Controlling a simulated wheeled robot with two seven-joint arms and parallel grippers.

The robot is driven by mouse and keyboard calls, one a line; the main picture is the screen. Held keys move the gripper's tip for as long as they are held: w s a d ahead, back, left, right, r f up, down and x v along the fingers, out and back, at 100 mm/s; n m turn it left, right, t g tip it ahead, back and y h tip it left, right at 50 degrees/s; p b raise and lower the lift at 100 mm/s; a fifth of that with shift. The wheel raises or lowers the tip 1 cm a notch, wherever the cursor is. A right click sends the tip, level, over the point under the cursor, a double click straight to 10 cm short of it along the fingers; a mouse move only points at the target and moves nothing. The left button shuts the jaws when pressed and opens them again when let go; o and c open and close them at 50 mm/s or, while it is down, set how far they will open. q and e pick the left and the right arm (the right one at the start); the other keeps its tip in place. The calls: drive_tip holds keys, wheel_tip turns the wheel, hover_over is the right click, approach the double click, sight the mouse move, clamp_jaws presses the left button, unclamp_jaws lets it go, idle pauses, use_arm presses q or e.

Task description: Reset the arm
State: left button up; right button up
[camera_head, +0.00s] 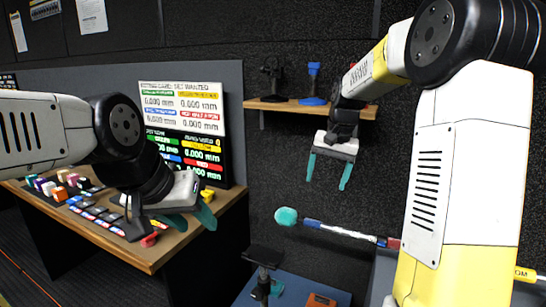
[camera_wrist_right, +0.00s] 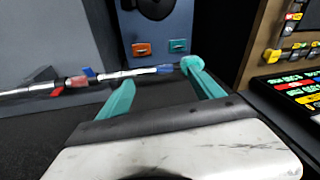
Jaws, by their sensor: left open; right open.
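My right gripper (camera_head: 329,173) hangs open and empty in front of the dark wall, below the small wooden shelf (camera_head: 285,105), with its teal fingers pointing down. In the right wrist view its two fingers (camera_wrist_right: 160,88) are spread apart with nothing between them. My left gripper (camera_head: 189,220) is over the right front edge of the wooden desk (camera_head: 150,256). Its teal fingers are apart and seen from the side, and I see nothing held in them. My right arm (camera_head: 440,170) is white and yellow and fills the right side of the head view.
A screen (camera_head: 185,110), control panel and colored blocks (camera_head: 60,190) are at the desk. A blue surface (camera_head: 285,285) is below.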

drive_tip(key=s+r+n+t, duration=0.2)
drive_tip(key=s, duration=1.1)
drive_tip(key=s+a+r+n+t, duration=0.1)
drive_tip(key=s+n+t, duration=0.1)
drive_tip(key=s, duration=1.1)
drive_tip(key=shift+a+r+y, duration=0.2)
drive_tip(key=shift+r+y, duration=0.15)
drive_tip(key=shift+y, duration=0.05)
drive_tip(key=shift+s, duration=0.1)
idle(1.7)
